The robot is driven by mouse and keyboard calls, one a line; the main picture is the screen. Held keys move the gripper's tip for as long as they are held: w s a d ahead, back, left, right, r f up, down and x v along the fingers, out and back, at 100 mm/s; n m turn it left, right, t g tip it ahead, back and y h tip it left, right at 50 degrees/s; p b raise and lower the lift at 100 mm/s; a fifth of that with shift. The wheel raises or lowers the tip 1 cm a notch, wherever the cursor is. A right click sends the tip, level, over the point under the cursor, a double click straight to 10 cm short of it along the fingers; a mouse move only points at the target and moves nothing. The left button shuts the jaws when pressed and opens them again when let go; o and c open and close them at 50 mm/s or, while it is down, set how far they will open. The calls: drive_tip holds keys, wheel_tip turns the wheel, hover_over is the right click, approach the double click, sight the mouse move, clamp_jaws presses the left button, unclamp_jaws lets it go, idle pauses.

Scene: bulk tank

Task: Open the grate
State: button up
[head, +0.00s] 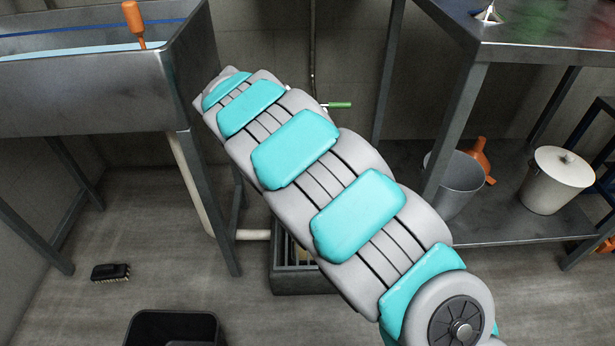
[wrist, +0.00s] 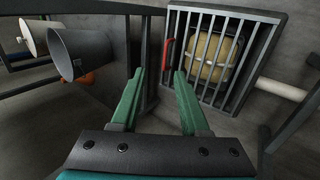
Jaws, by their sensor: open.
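The grate (wrist: 198,53) is a set of parallel metal bars lying across the opening of a dark square-framed box (wrist: 258,92). A red handle (wrist: 167,57) stands at the grate's left edge in the wrist view. A tan rounded object (wrist: 210,55) shows behind the bars. My gripper (wrist: 159,72) has two green fingers spread apart with nothing between them. Its tips point toward the red handle, apparently short of it. In the head view my arm hides my gripper and most of the grate; part of the box (head: 302,284) shows on the floor.
A pale pipe (head: 190,185) runs down from the metal tank (head: 90,95) toward the box. A steel table (head: 530,220) with a grey bucket (head: 457,185) and a white bucket (head: 557,180) stands right. A brush (head: 110,272) and a black bin (head: 172,328) are left.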

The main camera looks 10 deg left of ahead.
drive_tip(key=s+d+r, duration=0.1)
drive_tip(key=s+d, duration=0.4)
drive_tip(key=s, duration=0.5)
drive_tip(key=shift+d, duration=0.2)
drive_tip(key=shift+r, duration=0.1)
drive_tip(key=shift+d, duration=0.1)
